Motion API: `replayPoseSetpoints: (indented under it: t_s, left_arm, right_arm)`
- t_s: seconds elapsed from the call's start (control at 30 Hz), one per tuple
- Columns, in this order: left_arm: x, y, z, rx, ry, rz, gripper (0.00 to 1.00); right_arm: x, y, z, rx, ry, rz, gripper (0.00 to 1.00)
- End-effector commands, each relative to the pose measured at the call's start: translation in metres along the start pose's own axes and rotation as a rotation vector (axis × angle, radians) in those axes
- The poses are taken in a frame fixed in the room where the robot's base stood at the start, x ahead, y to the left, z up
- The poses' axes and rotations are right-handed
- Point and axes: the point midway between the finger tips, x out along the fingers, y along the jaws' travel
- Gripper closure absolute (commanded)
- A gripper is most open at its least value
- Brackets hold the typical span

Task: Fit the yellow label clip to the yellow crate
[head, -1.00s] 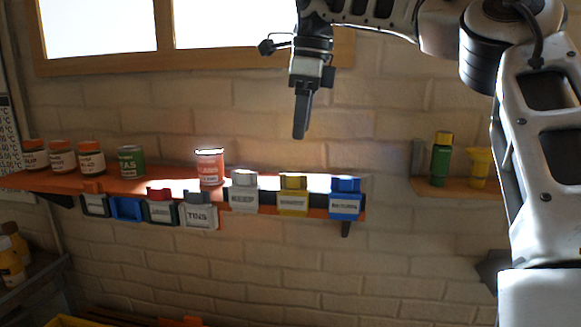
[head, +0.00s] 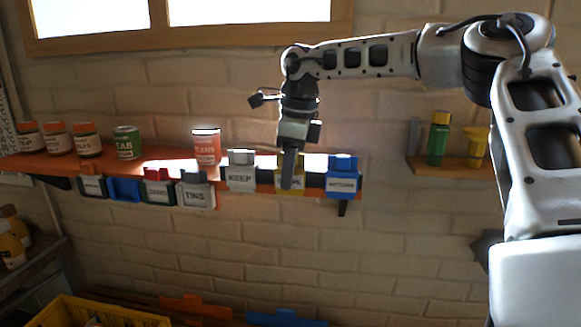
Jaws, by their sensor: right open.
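The yellow label clip (head: 298,181) hangs on the front edge of the orange shelf, between a grey clip marked KEEP and a blue clip. My right gripper (head: 288,182) points down in front of the yellow clip and hides part of it. Its jaws are open, and I cannot tell whether they touch the clip. The yellow crate (head: 110,312) shows only in part at the bottom left edge, with some contents inside. My left gripper is not in view.
The orange shelf (head: 105,165) carries several cans and jars. The KEEP clip (head: 241,172) and blue clip (head: 342,178) flank the yellow one closely. A small shelf at right holds a green bottle (head: 437,140). Orange and blue pieces (head: 195,305) lie low beside the crate.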

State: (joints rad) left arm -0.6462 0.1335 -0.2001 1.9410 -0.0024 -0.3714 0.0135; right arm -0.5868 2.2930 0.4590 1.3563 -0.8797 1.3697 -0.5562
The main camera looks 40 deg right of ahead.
Motion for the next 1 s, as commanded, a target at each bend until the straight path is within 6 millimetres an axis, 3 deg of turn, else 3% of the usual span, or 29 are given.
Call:
replayPoseSetpoints:
  t_s: [0.13, 0.3, 0.37, 0.4, 0.47, 1.0]
  left_arm:
    - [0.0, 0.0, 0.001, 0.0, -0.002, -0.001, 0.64]
    - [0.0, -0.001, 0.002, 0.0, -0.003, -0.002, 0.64]
    - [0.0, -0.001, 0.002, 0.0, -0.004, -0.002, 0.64]
    - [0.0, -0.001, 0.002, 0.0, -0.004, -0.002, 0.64]
    - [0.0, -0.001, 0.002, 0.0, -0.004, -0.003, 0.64]
    - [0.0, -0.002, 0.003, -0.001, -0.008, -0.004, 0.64]
  right_arm:
    - [0.0, 0.0, 0.0, 0.0, 0.0, 0.001, 0.51]
    - [0.0, 0.0, 0.0, 0.0, 0.0, 0.001, 0.96]
    - [0.0, 0.0, 0.0, 0.0, 0.0, 0.001, 0.96]
    - [0.0, 0.0, 0.0, 0.0, 0.0, 0.001, 0.85]
    - [0.0, 0.0, 0.0, 0.0, 0.0, 0.001, 1.0]
    - [-0.011, 0.0, 0.001, 0.0, 0.0, 0.001, 1.0]
